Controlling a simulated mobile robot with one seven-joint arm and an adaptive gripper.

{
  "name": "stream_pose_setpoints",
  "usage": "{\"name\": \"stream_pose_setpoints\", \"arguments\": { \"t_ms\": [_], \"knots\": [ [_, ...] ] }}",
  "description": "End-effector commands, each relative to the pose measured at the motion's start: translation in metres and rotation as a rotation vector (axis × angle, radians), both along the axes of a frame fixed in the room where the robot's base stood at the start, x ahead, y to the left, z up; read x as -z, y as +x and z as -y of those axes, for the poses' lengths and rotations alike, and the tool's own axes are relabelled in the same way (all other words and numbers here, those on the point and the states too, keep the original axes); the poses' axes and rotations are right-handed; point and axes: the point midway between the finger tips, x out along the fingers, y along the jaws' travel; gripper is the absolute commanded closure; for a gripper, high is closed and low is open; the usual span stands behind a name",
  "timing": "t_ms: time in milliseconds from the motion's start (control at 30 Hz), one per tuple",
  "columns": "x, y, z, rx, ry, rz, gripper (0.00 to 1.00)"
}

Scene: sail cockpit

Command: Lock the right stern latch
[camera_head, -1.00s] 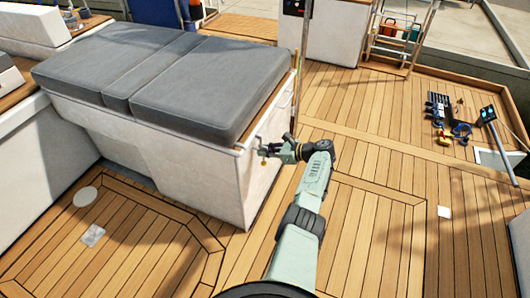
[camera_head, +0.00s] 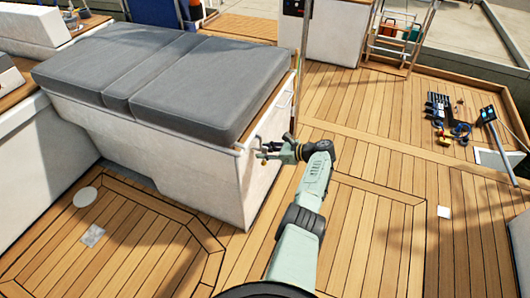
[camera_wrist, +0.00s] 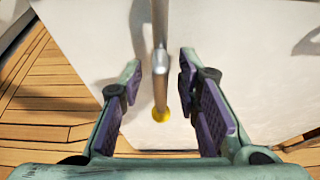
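The latch shows in the wrist view as a grey metal rod (camera_wrist: 160,60) with a yellow ball end (camera_wrist: 161,114), against the white side of the cushioned bench. My gripper (camera_wrist: 160,66) is open, with one purple-padded finger on each side of the rod. There are visible gaps between the rod and both fingers. In the head view my gripper (camera_head: 266,150) is at the right end of the bench, just below the cushion. The latch is small there and mostly hidden by the gripper. Whether it is locked cannot be told.
The white bench (camera_head: 215,185) with grey cushions (camera_head: 205,90) stands left of my arm. Wooden deck (camera_head: 385,200) lies open to the right. A ladder (camera_head: 400,40) stands at the back.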

Motion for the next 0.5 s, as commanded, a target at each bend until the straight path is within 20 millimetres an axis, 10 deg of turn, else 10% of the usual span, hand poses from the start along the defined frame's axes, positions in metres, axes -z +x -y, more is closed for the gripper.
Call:
{"name": "stream_pose_setpoints", "arguments": {
  "t_ms": [500],
  "knots": [
    [-0.031,-0.028,0.070,0.002,0.000,0.002,0.70]
  ]
}}
